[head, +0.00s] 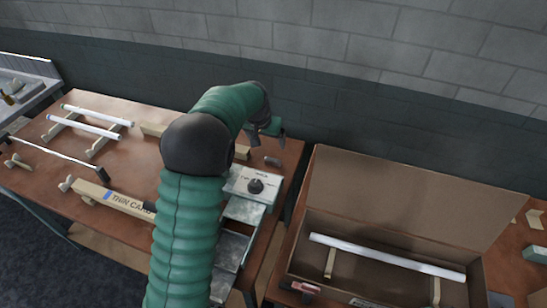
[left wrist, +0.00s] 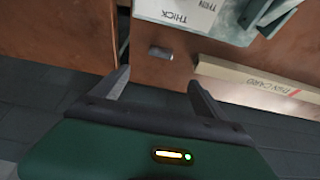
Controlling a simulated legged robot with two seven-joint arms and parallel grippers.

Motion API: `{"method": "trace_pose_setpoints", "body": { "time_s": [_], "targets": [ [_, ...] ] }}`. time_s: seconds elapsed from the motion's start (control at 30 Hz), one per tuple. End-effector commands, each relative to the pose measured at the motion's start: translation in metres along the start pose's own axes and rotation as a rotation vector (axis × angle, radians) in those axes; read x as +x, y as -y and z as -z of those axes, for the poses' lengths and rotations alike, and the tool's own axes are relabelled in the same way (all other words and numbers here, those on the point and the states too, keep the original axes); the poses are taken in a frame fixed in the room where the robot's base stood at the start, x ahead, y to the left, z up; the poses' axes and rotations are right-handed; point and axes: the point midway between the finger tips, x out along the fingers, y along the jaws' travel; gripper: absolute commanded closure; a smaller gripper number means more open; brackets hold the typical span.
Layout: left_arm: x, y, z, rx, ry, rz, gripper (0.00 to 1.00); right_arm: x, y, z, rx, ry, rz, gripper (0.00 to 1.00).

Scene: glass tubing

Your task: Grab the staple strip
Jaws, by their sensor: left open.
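A small grey staple strip (head: 272,160) lies on the brown table near its right back corner. In the left wrist view the strip (left wrist: 161,53) lies on the brown surface, just beyond the gap between my fingertips. My left gripper (head: 268,137) is above and behind the strip in the head view. In the left wrist view my left gripper (left wrist: 159,77) is open and empty, with the fingers apart and not touching the strip. My right gripper is not in view.
An open cardboard box (head: 400,195) holding a white tube (head: 385,257) stands at the right.

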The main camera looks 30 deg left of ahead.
Motion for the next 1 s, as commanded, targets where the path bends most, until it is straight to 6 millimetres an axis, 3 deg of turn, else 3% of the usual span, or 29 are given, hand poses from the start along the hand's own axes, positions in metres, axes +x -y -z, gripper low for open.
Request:
{"method": "trace_pose_setpoints", "body": {
  "time_s": [0.4, 0.63, 0.83, 1.0],
  "targets": [
    [0.101, 0.003, 0.0, -0.001, 0.007, -0.005, 0.16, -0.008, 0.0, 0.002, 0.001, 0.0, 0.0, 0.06],
    [0.125, 0.004, -0.002, -0.001, 0.005, -0.003, 0.16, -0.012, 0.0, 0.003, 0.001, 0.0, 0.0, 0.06],
    [0.161, 0.008, -0.004, 0.001, 0.004, -0.003, 0.16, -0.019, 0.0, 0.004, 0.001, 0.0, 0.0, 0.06],
    [0.17, 0.009, -0.004, 0.001, 0.002, -0.003, 0.16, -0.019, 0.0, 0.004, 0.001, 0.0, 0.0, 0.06]
  ]
}}
